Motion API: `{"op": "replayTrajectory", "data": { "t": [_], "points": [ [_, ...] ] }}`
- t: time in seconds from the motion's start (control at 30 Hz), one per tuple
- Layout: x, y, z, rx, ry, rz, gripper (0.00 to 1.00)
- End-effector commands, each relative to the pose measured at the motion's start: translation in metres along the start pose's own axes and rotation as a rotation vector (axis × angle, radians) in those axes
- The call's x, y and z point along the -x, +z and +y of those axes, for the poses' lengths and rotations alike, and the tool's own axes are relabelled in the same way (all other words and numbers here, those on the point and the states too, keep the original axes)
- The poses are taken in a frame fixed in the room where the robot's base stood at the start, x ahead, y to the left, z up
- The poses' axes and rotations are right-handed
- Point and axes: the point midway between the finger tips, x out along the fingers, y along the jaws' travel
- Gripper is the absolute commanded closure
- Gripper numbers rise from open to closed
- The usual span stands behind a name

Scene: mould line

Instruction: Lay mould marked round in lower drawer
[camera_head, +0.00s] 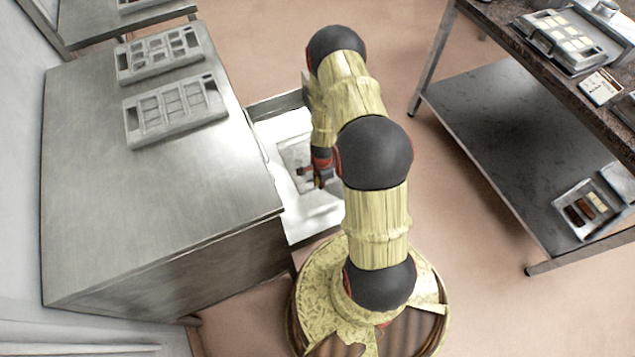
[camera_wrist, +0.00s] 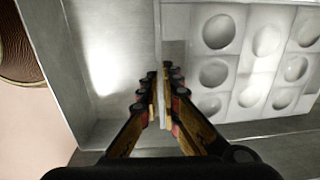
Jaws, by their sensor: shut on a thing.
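The mould (camera_wrist: 235,75) is white-grey with rows of round cavities and fills the right of the wrist view. My gripper (camera_wrist: 162,95) is shut on its left edge. In the head view, my gripper (camera_head: 314,172) is low over the open drawer (camera_head: 310,226), and part of the mould (camera_head: 292,153) shows beside it. The mould lies inside the drawer's outline, roughly flat. I cannot tell whether it touches the drawer floor (camera_wrist: 100,50). My arm hides the drawer's right side in the head view.
The steel cabinet (camera_head: 150,200) has two moulds with squarish cavities on top, a rear one (camera_head: 158,53) and a nearer one (camera_head: 175,108). At right stands a dark-topped table (camera_head: 545,60) with a lower shelf (camera_head: 500,130) holding a small tray (camera_head: 583,210).

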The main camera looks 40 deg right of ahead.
Motion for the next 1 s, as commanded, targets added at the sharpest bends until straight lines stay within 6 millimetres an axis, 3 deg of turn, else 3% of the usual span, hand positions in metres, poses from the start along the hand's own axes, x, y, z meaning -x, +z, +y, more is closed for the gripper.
{"op": "replayTrajectory", "data": {
  "t": [0.4,0.63,0.83,1.0],
  "points": [
    [-0.054,-0.01,-0.042,0.002,-0.002,0.001,1.0],
    [-0.064,-0.012,-0.05,0.001,-0.002,0.001,1.0],
    [-0.093,-0.012,-0.049,0.0,-0.001,0.0,1.0],
    [-0.095,-0.012,-0.049,0.0,-0.002,0.001,1.0]
  ]
}}
